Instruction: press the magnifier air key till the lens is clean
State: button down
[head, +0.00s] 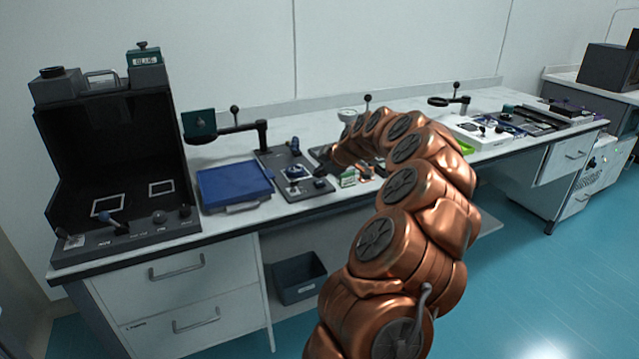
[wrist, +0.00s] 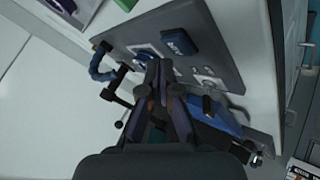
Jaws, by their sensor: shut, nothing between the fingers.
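Several post-mounted arms stand along the bench in the head view, and I cannot tell for sure which is the magnifier. One has a pale round head (head: 348,115) just behind my arm's end; another has a dark ring head (head: 439,101) farther right. My gripper (wrist: 158,64) is shut and empty over a grey plate (wrist: 215,45) in the wrist view. A dark blue block (wrist: 179,41) on that plate lies just beyond the fingertips. I cannot tell whether it is the air key or whether the fingers touch anything.
A black open-fronted cabinet (head: 110,130) stands at the left, beside a blue tray (head: 235,183). A dark plate with small parts (head: 293,172) lies right of the tray. More equipment (head: 480,130) fills the right of the bench. A grey bin (head: 299,278) is below.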

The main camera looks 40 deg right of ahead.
aim_at(321, 183)
jog(key=shift+f+b, duration=0.85)
jog(key=shift+b, duration=0.5)
dwell(0.9)
jog(key=shift+r, duration=0.1)
dwell(0.3)
jog(key=shift+r, duration=0.75)
jog(key=shift+r, duration=0.1)
jog(key=shift+r, duration=2.45)
